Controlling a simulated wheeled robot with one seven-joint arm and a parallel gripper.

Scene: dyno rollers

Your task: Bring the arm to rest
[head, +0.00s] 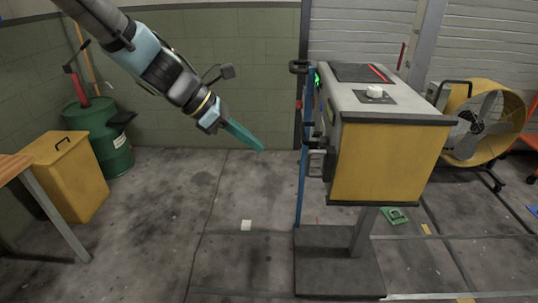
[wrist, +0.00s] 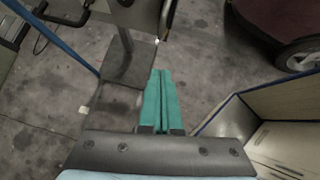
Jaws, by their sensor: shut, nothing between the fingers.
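My arm reaches in from the top left of the head view. My gripper (head: 262,149) has teal fingers and points down to the right, in the open air left of the yellow and grey cabinet. In the wrist view my gripper (wrist: 160,72) shows its two teal fingers side by side and pressed together. They are shut with nothing between them. No object touches the fingers in either view.
A yellow cabinet (head: 388,165) on a stand is to the right, with a blue pole (head: 303,165) beside it. A yellow fan (head: 485,125) stands behind. A green drum (head: 100,135) and yellow bin (head: 68,175) are left. The middle floor is mostly clear.

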